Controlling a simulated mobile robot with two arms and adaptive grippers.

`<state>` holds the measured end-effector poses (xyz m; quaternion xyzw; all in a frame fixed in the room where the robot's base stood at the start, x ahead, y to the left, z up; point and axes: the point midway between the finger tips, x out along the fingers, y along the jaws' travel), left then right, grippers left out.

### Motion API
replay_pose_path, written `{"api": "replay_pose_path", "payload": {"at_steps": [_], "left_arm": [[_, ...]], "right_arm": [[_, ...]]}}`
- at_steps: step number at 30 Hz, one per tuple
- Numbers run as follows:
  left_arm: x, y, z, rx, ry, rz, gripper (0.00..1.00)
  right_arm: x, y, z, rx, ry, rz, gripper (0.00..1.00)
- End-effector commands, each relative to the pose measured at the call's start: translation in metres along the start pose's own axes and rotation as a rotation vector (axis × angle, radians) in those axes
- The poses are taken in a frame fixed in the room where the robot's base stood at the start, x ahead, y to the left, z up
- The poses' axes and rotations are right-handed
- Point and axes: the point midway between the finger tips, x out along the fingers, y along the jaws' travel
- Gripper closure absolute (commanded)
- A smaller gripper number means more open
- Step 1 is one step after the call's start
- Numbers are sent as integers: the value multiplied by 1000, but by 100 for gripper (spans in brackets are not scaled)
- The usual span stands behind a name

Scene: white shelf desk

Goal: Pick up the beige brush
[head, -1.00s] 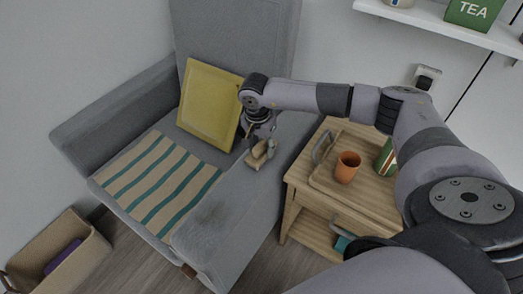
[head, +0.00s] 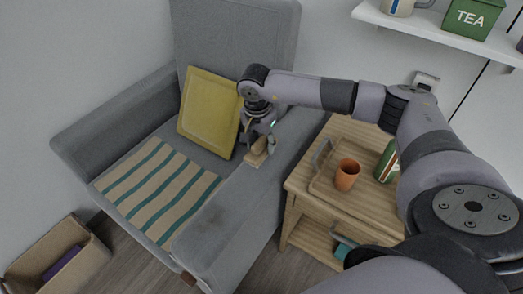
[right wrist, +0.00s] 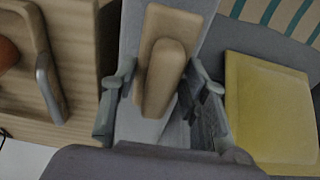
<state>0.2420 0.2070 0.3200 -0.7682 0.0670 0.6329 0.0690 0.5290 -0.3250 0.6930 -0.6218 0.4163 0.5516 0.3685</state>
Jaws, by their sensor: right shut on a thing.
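The beige brush (head: 259,153) is at the top of the grey sofa's right armrest, near the yellow cushion. My right gripper (head: 258,147) comes down from above and is shut on it. In the right wrist view the brush (right wrist: 161,62) shows its handle and wider body between the two fingers of my right gripper (right wrist: 165,85). I cannot tell whether the brush still touches the armrest. My left gripper is not in view.
The yellow cushion (head: 209,110) leans on the sofa back, beside a striped cloth (head: 157,190). To the right, a wooden side table holds a tray (head: 325,180) with an orange cup (head: 347,175) and a green container (head: 386,162). A wall shelf (head: 440,33) is at the upper right.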

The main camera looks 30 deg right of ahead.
Motion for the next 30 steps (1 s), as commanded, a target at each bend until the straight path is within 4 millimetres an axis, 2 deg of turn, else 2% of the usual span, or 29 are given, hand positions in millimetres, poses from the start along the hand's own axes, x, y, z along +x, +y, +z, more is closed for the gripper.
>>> {"api": "replay_pose_path", "payload": {"at_steps": [1, 9, 15, 21, 30], "left_arm": [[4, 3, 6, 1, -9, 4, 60], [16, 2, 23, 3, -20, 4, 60], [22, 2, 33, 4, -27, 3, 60], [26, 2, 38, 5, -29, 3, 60], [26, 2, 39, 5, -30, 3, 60]], "right_arm": [[-17, -1, -3, 0, 3, -6, 89], [-96, -1, -12, 0, 2, -7, 89], [-135, -1, -16, 0, 1, -5, 89], [-152, -1, -18, -1, 0, -3, 89], [-154, 0, -18, -1, 0, -1, 89]]}}
